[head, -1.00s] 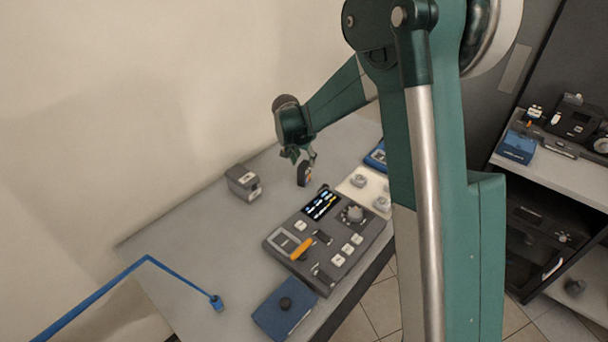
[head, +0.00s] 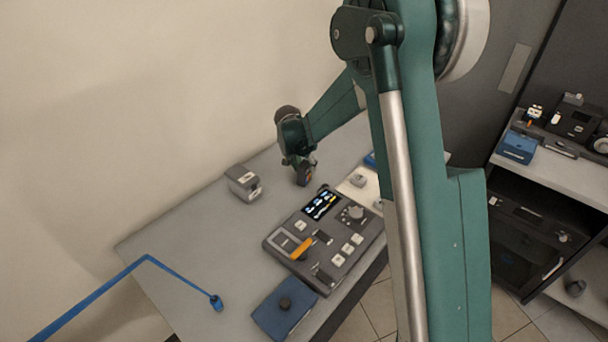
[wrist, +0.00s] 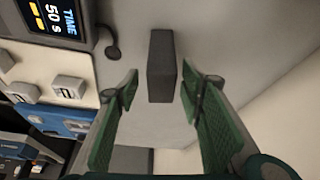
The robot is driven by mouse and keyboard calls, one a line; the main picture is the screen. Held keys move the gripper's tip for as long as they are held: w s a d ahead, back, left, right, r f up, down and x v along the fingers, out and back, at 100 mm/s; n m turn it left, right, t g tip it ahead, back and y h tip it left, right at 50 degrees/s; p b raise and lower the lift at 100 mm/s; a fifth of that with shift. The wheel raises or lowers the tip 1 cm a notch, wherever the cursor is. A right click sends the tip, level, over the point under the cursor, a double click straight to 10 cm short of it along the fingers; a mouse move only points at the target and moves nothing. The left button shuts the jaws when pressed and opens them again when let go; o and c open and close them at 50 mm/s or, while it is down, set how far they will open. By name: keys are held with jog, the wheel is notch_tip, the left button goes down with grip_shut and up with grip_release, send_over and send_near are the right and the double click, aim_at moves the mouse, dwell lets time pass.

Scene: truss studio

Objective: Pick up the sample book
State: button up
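The sample book (head: 304,177) looks like a small dark upright block with a coloured face, standing on the grey table (head: 190,240). In the wrist view, the sample book (wrist: 161,65) shows as a plain dark grey block seen from above. My gripper (head: 300,160) is right above it in the head view and partly hides its top. In the wrist view, my gripper (wrist: 160,78) is open, with one green finger on each side of the book and a visible gap to each. Whether the fingertips reach down beside it is hard to tell.
A grey box (head: 243,183) stands to the left. A control panel (head: 325,238) with a lit screen is in front, also in the wrist view (wrist: 50,22). A blue book-like block (head: 285,310) and a blue jointed rod (head: 110,285) are nearer. The table's left part is clear.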

aim_at(307, 172)
jog(key=shift+f, duration=0.1)
dwell(0.3)
jog(key=shift+x, duration=2.6)
jog(key=shift+a, duration=0.15)
jog(key=c, duration=1)
